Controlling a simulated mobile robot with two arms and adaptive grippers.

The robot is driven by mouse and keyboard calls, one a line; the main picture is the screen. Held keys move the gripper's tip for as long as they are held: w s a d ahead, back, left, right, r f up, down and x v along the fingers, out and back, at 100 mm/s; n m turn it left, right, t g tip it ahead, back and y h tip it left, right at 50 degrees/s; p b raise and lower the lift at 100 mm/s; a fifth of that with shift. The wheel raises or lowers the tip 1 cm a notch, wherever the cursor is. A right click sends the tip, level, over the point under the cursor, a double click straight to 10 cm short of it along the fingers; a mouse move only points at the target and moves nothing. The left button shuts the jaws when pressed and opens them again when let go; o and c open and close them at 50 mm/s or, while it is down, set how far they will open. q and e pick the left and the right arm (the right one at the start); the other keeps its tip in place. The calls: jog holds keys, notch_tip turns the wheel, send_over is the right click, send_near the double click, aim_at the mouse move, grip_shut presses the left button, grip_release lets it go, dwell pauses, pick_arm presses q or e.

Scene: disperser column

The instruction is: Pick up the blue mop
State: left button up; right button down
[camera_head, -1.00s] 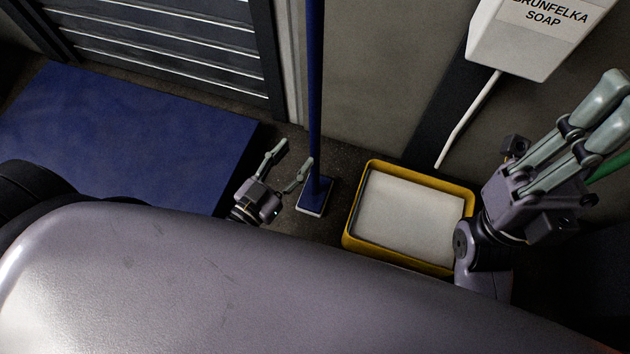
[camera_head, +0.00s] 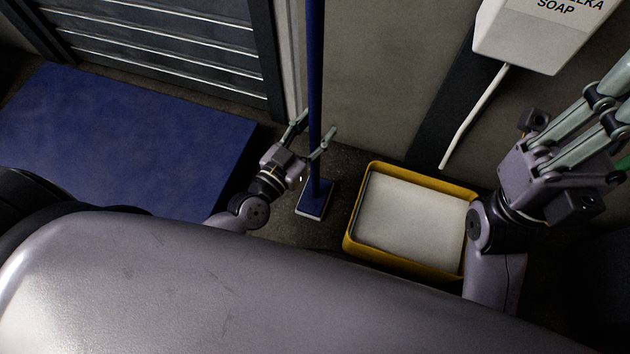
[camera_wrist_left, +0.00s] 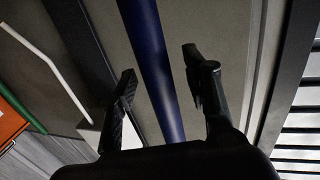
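The blue mop (camera_head: 316,90) stands upright, its long handle leading down to a flat blue head (camera_head: 314,200) on the floor. My left gripper (camera_head: 317,134) is open at the lower part of the handle, with one finger on each side of it. In the left wrist view the blue handle (camera_wrist_left: 152,62) runs between the two spread fingers (camera_wrist_left: 160,80), with gaps on both sides. My right gripper is at the right edge in the head view, its fingers close together and cut off by the frame, away from the mop.
A yellow tray (camera_head: 352,232) with a white inside stands on the floor right of the mop. A soap dispenser (camera_head: 530,38) with a white tube hangs on the wall. A blue platform (camera_head: 130,140) lies to the left, before a slatted door (camera_head: 165,45).

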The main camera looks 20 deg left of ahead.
pick_arm(q)
grip_shut()
jog(key=shift+r, duration=0.15)
dwell(0.4)
jog(key=shift+r, duration=0.1)
